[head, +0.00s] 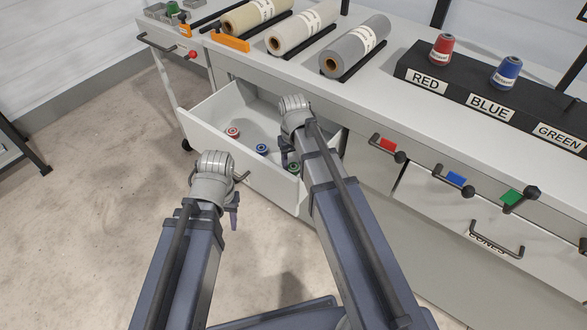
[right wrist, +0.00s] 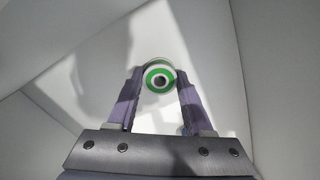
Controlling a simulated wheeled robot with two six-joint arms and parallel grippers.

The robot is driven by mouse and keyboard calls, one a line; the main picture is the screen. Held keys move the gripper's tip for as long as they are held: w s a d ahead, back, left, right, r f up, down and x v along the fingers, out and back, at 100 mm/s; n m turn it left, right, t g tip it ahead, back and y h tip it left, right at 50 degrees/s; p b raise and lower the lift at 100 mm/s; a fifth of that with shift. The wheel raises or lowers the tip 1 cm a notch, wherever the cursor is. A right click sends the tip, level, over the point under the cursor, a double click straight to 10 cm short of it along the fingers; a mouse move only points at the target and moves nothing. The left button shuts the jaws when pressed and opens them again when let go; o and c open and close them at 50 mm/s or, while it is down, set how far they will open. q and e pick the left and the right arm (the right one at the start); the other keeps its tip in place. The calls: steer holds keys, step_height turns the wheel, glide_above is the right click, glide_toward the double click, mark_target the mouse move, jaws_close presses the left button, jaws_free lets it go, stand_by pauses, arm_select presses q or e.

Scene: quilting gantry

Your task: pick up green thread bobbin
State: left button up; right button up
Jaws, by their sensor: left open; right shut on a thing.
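The green thread bobbin (head: 296,169) is inside the open white drawer (head: 215,104), at its right end. In the right wrist view the green bobbin (right wrist: 160,66) shows end-on, with a green ring, white rims and a dark centre hole, between the two purple fingers. My right gripper (head: 289,160) reaches down into the drawer and is shut on this bobbin. I cannot tell whether the bobbin touches the drawer floor. My left gripper (head: 235,205) is open and empty, outside the drawer front near its handle; its fingers are partly hidden by the wrist.
A red bobbin (head: 233,132) and a blue bobbin (head: 262,149) lie in the drawer left of the green one. Above is a counter with fabric rolls (head: 355,47) and a black rack (head: 470,83) labelled RED, BLUE, GREEN, holding red and blue cones. Open floor lies left.

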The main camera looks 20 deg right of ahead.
jaws_close()
